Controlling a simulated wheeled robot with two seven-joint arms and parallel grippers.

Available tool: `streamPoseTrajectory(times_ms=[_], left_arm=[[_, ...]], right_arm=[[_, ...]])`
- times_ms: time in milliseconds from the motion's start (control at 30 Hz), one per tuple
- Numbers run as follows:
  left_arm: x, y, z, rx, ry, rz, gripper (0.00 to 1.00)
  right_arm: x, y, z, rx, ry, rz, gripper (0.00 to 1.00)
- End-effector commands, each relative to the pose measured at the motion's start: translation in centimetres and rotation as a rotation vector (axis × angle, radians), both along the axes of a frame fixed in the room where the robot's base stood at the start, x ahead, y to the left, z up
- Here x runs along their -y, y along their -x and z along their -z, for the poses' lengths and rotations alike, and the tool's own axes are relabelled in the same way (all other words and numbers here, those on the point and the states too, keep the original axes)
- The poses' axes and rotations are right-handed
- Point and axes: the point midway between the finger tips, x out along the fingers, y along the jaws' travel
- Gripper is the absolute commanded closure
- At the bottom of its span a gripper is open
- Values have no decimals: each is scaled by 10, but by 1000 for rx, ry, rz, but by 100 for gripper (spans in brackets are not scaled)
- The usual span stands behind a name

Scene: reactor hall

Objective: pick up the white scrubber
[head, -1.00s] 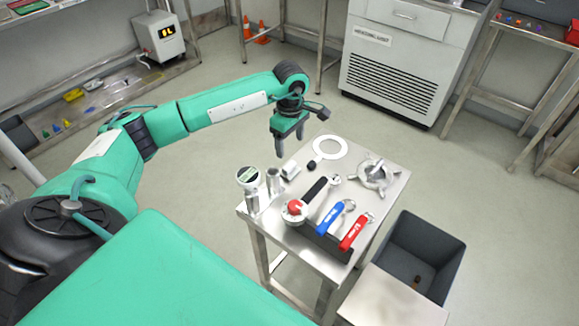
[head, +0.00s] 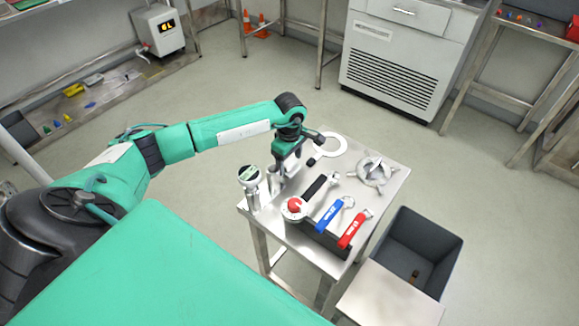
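The white scrubber appears to be the small white block (head: 291,167) on the steel table (head: 390,196), near its far left edge. My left gripper (head: 288,160) points down right over this block, with its fingers apart on either side of it. The fingers hide part of the block, and I cannot tell whether they touch it. My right gripper is not in the head view.
A white ring (head: 340,140) lies behind the gripper. Metal cylinders and a round-topped gauge (head: 250,175) stand close on the left. A red-knobbed tool (head: 296,206), blue-handled and red-handled tools, and a metal handwheel (head: 372,172) lie rightward. A grey bin (head: 440,250) stands right.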

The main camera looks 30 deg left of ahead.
Motion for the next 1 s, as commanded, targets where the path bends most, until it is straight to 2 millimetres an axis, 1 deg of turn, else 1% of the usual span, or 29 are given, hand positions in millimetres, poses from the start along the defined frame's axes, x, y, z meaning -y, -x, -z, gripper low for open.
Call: streamPoseTrajectory(times_ms=[33, 167, 200, 233, 400, 567, 667, 767, 867, 967, 1000], left_arm=[[0, 0, 0, 0, 0, 0, 39], [0, 0, 0, 0, 0, 0, 64], [0, 0, 0, 0, 0, 0, 72], [0, 0, 0, 0, 0, 0, 77], [0, 0, 0, 0, 0, 0, 77], [0, 0, -3, 1, 0, 0, 77], [0, -1, -9, 1, -1, 0, 77], [0, -1, -21, 4, -1, 1, 77], [-1, -1, -40, 5, -2, 1, 77], [0, -2, -66, 7, -1, 2, 77], [-1, -1, -77, 6, -1, 1, 77]], right_arm=[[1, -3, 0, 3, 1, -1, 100], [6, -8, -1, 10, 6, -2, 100], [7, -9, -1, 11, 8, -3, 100], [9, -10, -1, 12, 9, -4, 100], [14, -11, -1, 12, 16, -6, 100], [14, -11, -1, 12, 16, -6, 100], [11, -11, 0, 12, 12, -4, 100], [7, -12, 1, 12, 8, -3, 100], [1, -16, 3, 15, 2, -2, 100], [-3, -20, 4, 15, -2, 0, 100], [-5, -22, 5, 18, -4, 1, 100]])
